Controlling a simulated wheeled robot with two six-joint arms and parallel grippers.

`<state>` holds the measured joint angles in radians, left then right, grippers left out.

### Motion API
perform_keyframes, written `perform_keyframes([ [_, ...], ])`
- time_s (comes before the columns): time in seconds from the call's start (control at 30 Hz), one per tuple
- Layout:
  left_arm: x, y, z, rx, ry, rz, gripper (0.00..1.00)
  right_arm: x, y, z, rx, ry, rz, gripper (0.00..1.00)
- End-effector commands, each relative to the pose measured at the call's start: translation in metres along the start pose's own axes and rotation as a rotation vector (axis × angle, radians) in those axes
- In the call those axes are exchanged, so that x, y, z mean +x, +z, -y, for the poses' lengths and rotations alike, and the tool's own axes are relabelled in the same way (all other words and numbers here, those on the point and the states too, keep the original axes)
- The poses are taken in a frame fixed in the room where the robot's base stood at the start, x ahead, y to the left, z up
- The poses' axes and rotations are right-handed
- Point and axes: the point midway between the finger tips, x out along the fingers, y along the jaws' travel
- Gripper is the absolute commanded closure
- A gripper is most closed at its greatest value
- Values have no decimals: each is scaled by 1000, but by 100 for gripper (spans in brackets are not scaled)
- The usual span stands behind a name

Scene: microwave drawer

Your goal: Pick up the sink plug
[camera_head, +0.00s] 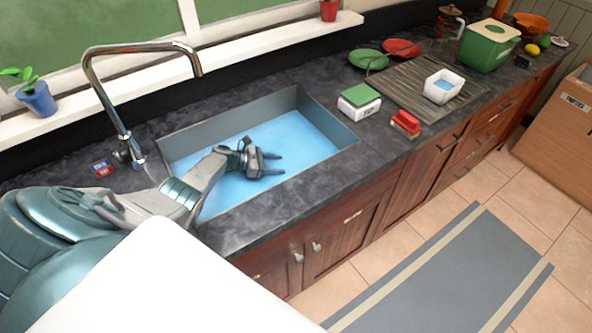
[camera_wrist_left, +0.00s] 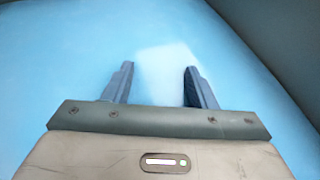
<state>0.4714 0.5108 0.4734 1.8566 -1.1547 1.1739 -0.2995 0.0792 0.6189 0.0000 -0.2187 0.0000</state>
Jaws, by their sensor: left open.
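The sink (camera_head: 213,126) is a grey rectangular basin set in the dark countertop, with bright blue water (camera_head: 300,135) in it. I cannot make out the sink plug in either view. My left gripper (camera_head: 282,164) reaches into the sink from the left, with its fingers apart and nothing between them. In the left wrist view the open fingers (camera_wrist_left: 158,68) point over a plain blue surface with a paler patch between them. I cannot tell whether the fingertips are below the water surface. My right gripper is not in view.
A curved tap (camera_head: 115,100) rises behind the sink at the left. The sink walls (camera_wrist_left: 265,45) bound the arm's room.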

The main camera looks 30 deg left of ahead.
Motion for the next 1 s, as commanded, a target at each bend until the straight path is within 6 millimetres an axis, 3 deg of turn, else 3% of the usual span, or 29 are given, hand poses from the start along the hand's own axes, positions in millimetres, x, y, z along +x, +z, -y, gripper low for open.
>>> perform_keyframes([
  [0.1,23,-3,0,1,0,3,49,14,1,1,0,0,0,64],
  [0.37,44,-1,-2,3,1,1,49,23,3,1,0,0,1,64],
  [0.6,81,0,-3,3,0,2,49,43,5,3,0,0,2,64],
  [0.87,86,3,-4,4,1,0,49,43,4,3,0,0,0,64],
  [0.9,86,3,-4,4,1,0,50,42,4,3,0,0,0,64],
  [1.0,86,3,-4,4,1,0,70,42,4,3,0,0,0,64],
])
